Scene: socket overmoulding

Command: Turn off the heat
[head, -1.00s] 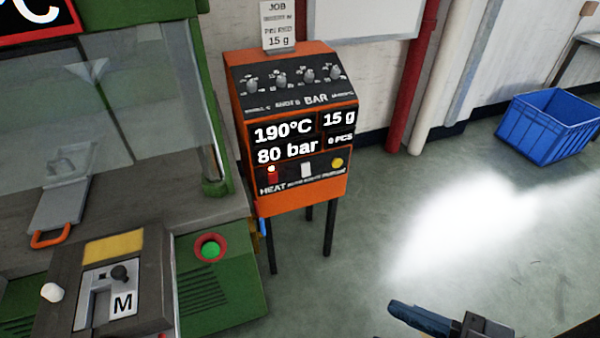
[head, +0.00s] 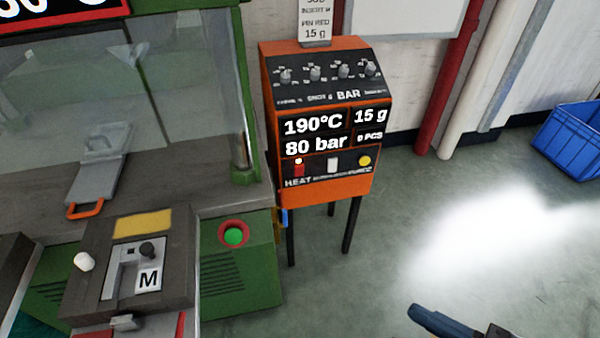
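The orange control cabinet (head: 318,188) stands on dark legs right of the green machine. Its display (head: 314,134) reads 190°C, 80 bar, 15 g and 0 PCS. The red HEAT switch (head: 299,170) is at the lower left of the panel, with a pale lit spot at its top. A white switch (head: 332,165) and a yellow button (head: 364,161) sit to its right. My gripper (head: 455,325) is partly in view at the bottom edge, well below and right of the cabinet, touching nothing visible. Its finger opening is not clear.
The green machine (head: 255,285) with a glass guard fills the left. Its front has a green button in a red ring (head: 234,235) and a lever box marked M (head: 149,278). A blue crate (head: 575,140) stands on the right. The floor between is clear.

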